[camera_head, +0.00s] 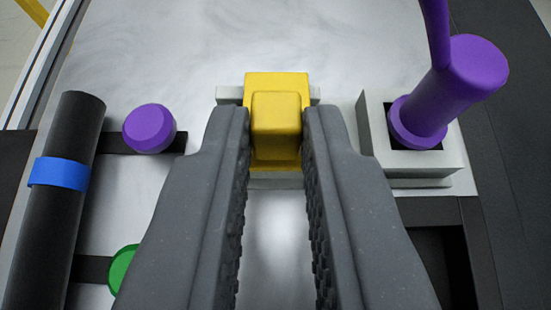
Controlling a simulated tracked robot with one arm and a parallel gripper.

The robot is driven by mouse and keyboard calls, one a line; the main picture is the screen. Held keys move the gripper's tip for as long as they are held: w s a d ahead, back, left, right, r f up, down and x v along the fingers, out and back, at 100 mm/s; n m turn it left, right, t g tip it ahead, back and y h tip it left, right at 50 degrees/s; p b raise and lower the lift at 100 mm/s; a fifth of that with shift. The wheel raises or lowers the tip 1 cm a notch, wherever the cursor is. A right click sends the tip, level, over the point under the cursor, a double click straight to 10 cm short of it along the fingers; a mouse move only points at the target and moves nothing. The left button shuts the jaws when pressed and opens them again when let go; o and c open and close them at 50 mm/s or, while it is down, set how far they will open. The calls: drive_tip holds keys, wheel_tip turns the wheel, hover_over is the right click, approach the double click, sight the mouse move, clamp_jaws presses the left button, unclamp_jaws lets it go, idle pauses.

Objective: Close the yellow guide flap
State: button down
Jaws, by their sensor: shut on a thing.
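The yellow guide flap (277,82) is in the upper middle of the camera view, seated in a small light grey bracket (229,95). A raised yellow block stands out on its near side. My gripper (276,125) reaches in from the bottom of the view. Its two dark grey fingers lie on either side of the yellow block and are shut on it. The fingertips hide the block's side edges. I cannot tell the flap's exact angle from this view.
Right of the flap, a purple cylinder (455,90) stands tilted in a light grey square socket (430,165). On the left are a purple knob (149,128), a green knob (122,267) partly behind my finger, and a black tube with a blue band (60,173). The white panel beyond is clear.

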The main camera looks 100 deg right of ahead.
drive_tip(key=shift+w, duration=0.1)
drive_tip(key=c, duration=1.6)
unclamp_jaws()
drive_tip(key=shift+w+d+f, duration=0.1)
drive_tip(key=shift+o, duration=1)
drive_tip(key=shift+w+f, duration=0.1)
drive_tip(key=shift+s, duration=0.2)
